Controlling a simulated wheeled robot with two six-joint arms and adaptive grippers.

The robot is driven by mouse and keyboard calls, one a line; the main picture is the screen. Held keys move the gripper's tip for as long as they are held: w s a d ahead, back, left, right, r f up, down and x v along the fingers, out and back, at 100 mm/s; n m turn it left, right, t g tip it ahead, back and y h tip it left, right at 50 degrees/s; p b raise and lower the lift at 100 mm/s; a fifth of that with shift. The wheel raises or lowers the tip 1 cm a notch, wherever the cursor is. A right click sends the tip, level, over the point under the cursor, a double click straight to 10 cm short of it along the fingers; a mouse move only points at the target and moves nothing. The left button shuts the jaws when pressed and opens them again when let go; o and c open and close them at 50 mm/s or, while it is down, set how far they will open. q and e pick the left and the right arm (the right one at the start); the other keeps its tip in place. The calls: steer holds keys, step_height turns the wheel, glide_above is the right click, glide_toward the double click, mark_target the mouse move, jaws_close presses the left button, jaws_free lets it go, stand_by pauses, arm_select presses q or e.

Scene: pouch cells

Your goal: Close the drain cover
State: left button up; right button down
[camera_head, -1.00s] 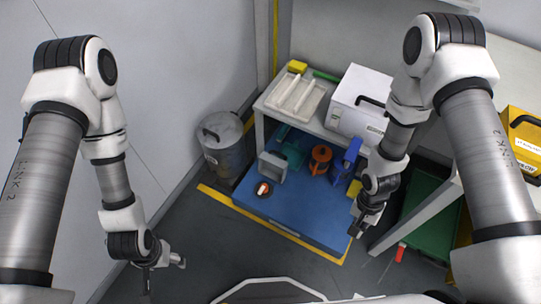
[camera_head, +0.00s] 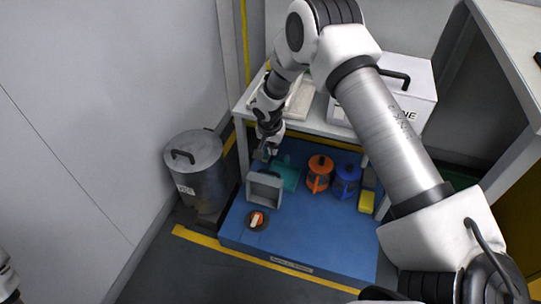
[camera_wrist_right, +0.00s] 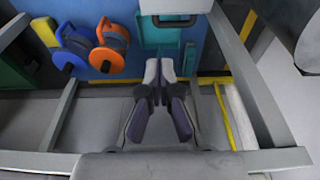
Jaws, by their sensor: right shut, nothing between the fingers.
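A grey square panel with a raised rim (camera_head: 264,190), which looks like the drain cover, stands tilted up on the blue platform in the head view. Its edge and a dark bar show at the top of the right wrist view (camera_wrist_right: 176,7). A teal part (camera_head: 287,174) lies right behind it, also in the right wrist view (camera_wrist_right: 152,36). My right gripper (camera_head: 264,155) is just behind the panel, above the teal part's left end. Its fingers (camera_wrist_right: 167,66) are together and empty. Whether they touch anything is unclear. My left gripper is out of view.
The blue platform (camera_head: 300,240) also carries an orange-and-white round knob (camera_head: 256,220), an orange reel (camera_head: 319,173), a blue reel (camera_head: 346,181) and a yellow block (camera_head: 366,201). A grey lidded bin (camera_head: 198,175) stands left. A white shelf (camera_head: 310,123) overhangs the back.

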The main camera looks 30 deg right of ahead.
steer(key=b+x, duration=0.6)
steer(key=x, duration=1.1)
steer(key=shift+s+b, duration=0.1)
steer(key=shift+b, duration=0.2)
